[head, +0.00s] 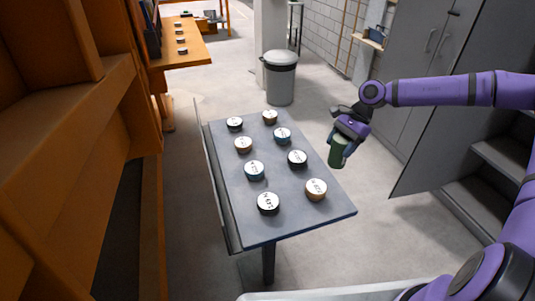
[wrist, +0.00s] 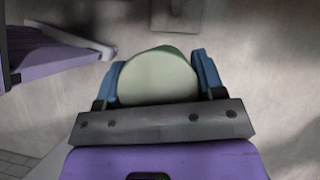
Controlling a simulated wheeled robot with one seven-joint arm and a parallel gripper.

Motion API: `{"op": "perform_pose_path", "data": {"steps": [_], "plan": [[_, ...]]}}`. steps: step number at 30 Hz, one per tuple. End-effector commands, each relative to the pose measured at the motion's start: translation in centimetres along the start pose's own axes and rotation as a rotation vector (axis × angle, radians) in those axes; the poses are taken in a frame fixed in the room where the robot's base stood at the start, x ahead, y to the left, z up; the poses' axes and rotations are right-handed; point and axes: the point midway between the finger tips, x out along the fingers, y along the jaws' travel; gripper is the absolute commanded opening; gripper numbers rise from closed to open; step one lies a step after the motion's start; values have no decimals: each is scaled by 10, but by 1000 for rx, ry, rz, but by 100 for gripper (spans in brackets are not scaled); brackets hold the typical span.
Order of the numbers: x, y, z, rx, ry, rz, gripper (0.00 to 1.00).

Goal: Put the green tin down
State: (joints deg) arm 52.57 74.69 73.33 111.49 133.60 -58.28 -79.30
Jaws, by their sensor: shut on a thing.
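The green tin (head: 338,153) is held at the end of my arm, to the right of the grey table. In the wrist view the tin (wrist: 158,78) shows its pale round end, with a strip of green side behind it. My gripper (head: 344,138) is shut on the tin, with one blue finger on each side of it in the wrist view (wrist: 158,82). In the head view the tin hangs tilted slightly, in the air beyond the table's right edge. What lies directly under it looks like bare floor.
The grey table (head: 232,193) bears several round, white-topped tins in two rows, such as a tan one (head: 316,189). A grey bin (head: 280,80) stands behind it. An orange shelf (head: 70,120) is at the left, grey cabinets (head: 415,60) at the right.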

Motion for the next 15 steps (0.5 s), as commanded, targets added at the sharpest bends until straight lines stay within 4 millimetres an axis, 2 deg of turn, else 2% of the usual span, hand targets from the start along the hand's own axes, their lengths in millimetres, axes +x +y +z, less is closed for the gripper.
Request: {"op": "perform_pose_path", "data": {"steps": [1, 6, 15], "plan": [[-11, 0, 12, 59, 3, -44, 28], [-39, 1, 50, 279, 4, -187, 28], [-72, 12, 115, 606, 8, -398, 28]]}}
